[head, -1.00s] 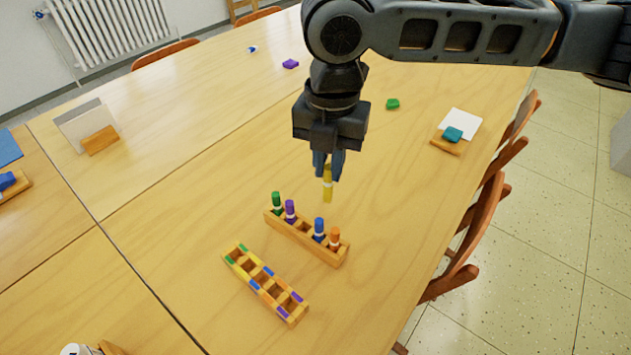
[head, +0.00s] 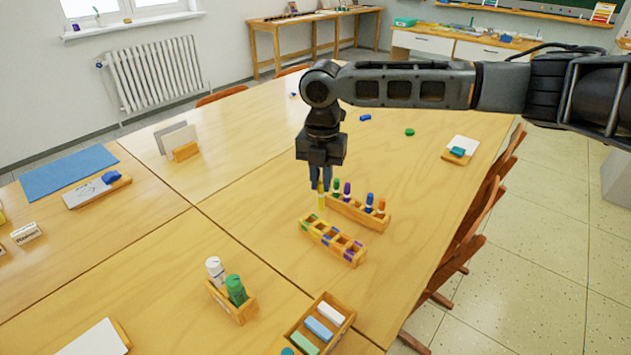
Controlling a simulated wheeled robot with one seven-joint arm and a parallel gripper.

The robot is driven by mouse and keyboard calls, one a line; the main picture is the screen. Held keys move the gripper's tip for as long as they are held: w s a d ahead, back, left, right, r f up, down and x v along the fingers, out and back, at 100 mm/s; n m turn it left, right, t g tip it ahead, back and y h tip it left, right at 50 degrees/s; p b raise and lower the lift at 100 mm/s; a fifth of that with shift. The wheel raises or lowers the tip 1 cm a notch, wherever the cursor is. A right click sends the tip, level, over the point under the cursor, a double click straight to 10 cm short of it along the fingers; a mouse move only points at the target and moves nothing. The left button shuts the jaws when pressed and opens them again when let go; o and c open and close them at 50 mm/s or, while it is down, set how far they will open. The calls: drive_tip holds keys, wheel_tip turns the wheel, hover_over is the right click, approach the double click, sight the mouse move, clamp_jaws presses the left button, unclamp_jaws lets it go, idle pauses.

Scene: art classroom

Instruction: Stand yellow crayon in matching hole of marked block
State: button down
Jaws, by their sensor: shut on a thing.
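The yellow crayon (head: 321,199) hangs roughly upright below my gripper (head: 320,184), which is shut on its upper part. The marked block (head: 333,240) is a wooden block with a row of empty holes and colored marks on its rim, green at the left end and purple toward the right. In the picture the crayon is just above the block's left end; its exact height is unclear. Behind it a second wooden block (head: 358,214) holds a green crayon (head: 336,187), a purple crayon (head: 347,191), a blue crayon (head: 369,202) and an orange crayon (head: 381,207).
In front stand a wooden holder (head: 241,312) with white and green bottles and a wooden tray (head: 334,345) with colored bars. A card holder (head: 186,151) is at back left, and another with a teal piece (head: 457,152) at right. The table around the blocks is clear.

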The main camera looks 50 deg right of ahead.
sight(321, 209)
drive_tip(key=shift+f+b, duration=1.85)
drive_tip(key=shift+f, duration=0.8)
drive_tip(key=shift+p, duration=0.6)
drive_tip(key=shift+f, duration=1.35)
idle(2.1)
drive_tip(key=c, duration=1)
unclamp_jaws()
drive_tip(key=shift+o, duration=1.1)
